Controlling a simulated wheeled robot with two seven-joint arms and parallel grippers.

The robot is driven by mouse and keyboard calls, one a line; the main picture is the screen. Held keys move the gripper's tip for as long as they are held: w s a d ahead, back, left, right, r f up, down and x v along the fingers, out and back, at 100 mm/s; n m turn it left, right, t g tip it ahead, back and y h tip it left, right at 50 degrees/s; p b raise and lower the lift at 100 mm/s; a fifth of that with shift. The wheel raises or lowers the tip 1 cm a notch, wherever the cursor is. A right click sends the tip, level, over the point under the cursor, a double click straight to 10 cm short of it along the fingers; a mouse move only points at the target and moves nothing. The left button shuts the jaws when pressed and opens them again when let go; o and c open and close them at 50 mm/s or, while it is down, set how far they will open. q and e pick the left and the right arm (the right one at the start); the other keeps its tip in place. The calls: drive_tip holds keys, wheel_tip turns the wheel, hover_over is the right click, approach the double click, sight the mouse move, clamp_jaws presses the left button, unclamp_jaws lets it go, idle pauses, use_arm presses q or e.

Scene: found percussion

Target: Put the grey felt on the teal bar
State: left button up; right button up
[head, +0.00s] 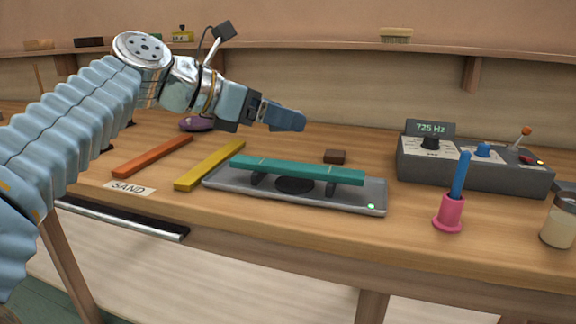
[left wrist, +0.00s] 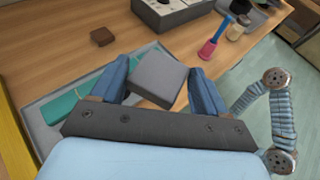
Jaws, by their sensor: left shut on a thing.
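The grey felt (left wrist: 158,78) is a flat square block between the two blue fingers of my left gripper (left wrist: 158,70) in the left wrist view. The gripper is shut on it. In the head view my left gripper (head: 285,117) hangs in the air above and behind the teal bar, and the felt is hidden or cannot be made out there. My right gripper is in neither view.
A yellow bar (head: 212,163) and an orange bar (head: 153,156) lie left of the tray. A brown block (head: 335,156) sits behind it. A grey control box (head: 470,170), a pink holder (head: 449,213) with a blue stick and a jar (head: 559,225) stand right.

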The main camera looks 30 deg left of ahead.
use_arm(q)
drive_tip(key=w+a+f, duration=0.2)
drive_tip(key=w, duration=0.3)
hover_over(288, 167)
drive_tip(key=f, duration=0.5)
drive_tip(key=shift+s+d+f, duration=0.2)
drive_tip(key=shift+s+f, duration=0.1)
drive_tip(key=shift+s, duration=0.1)
drive_tip(key=shift+w+f, duration=0.2)
drive_tip(key=f, duration=0.2)
drive_tip(key=f+b, duration=0.1)
drive_tip(key=f, duration=0.1)
drive_tip(key=shift+w+a, duration=0.15)
drive_tip(key=shift+w, duration=0.15)
drive_tip(key=c, duration=0.4)
drive_tip(key=o, duration=1.4)
drive_tip(key=v, duration=1.2)
